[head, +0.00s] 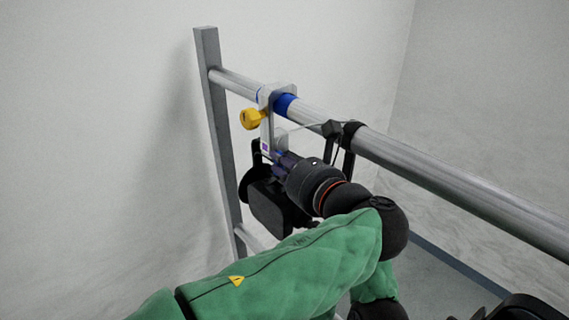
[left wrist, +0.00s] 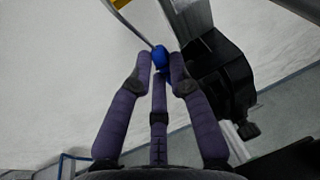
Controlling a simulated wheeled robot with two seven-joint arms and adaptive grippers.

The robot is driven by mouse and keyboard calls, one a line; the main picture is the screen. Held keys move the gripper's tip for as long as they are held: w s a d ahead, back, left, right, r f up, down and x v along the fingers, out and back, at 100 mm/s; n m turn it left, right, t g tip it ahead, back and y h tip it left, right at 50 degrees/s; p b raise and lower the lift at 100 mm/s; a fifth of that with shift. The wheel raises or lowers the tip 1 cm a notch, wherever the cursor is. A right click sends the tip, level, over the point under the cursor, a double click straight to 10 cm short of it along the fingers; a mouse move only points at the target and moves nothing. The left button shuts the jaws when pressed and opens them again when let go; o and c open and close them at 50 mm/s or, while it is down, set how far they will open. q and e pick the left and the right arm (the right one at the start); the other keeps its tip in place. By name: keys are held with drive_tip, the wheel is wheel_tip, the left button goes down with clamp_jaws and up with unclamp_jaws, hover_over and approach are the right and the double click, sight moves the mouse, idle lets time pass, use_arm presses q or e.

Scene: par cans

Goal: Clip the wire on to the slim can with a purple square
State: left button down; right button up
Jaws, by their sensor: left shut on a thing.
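A black can (head: 268,205) hangs under the rail by a pale bracket (head: 267,125) with a yellow knob (head: 251,119). A small purple square (head: 265,147) shows on the bracket's lower part. A thin wire (head: 308,127) runs from a black clamp on the rail towards my left gripper (head: 281,163), which is beside the can. In the left wrist view, the fingers of my left gripper (left wrist: 160,72) are shut on a small blue clip (left wrist: 158,56), and the wire (left wrist: 132,26) rises from it. The can's top is partly hidden by my gripper.
The metal rail (head: 430,173) slopes down to the right, with a blue band (head: 285,104) beside the bracket. A black clamp (head: 350,133) grips it right of the can. An upright post (head: 215,120) stands at left. The white wall is close behind.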

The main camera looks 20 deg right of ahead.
use_arm(q)
drive_tip(key=shift+w+f+p, duration=0.1)
drive_tip(key=shift+f+p, duration=0.25)
drive_tip(key=shift+p, duration=0.35)
use_arm(e)
drive_tip(key=shift+r, duration=0.55)
